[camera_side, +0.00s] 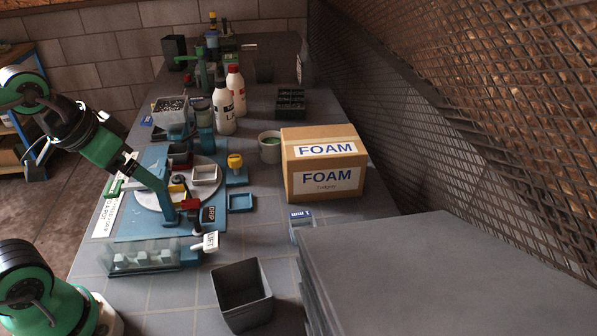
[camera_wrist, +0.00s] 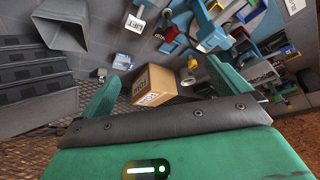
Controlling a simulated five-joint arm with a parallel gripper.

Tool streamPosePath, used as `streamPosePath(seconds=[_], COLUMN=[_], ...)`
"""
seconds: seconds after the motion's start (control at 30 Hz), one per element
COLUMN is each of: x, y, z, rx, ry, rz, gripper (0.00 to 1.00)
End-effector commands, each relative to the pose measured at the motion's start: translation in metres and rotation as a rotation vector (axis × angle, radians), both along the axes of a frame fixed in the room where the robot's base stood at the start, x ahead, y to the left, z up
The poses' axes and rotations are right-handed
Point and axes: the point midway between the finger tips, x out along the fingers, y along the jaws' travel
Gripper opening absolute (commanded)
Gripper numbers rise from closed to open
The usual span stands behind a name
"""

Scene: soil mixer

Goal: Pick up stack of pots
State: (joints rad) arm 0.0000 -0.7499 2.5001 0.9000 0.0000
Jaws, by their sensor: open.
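A dark grey square pot (camera_side: 242,293), open at the top, stands upright on the bench at the front in the side view. It also shows at the upper left of the wrist view (camera_wrist: 62,25). I cannot tell how many pots are nested in it. My gripper (camera_wrist: 163,70) is open, its two green fingers spread wide with nothing between them. It is well apart from the pot, which lies beyond the left finger in the wrist view. I cannot make out my gripper with certainty in the side view.
A cardboard FOAM box (camera_side: 324,165) stands mid-bench. Grey stacked trays (camera_side: 440,260) fill the front right. A blue mat (camera_side: 150,230) holds a round plate and small tools; a clear block (camera_side: 140,257) lies at its front edge. White bottles (camera_side: 223,108) stand farther back. A mesh wall (camera_side: 400,120) borders the right.

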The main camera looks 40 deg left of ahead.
Motion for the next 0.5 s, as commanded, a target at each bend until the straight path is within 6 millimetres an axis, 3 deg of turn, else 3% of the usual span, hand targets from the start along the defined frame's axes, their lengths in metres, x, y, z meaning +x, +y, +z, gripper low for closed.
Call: streamPosePath(seconds=[0.27,0.5], x=[0.004,0.019], y=[-0.006,-0.033], z=[-0.002,-0.015], rx=[-0.002,-0.004], ry=[0.019,0.097], rz=[-0.022,-0.112], gripper=[1.00,1.00])
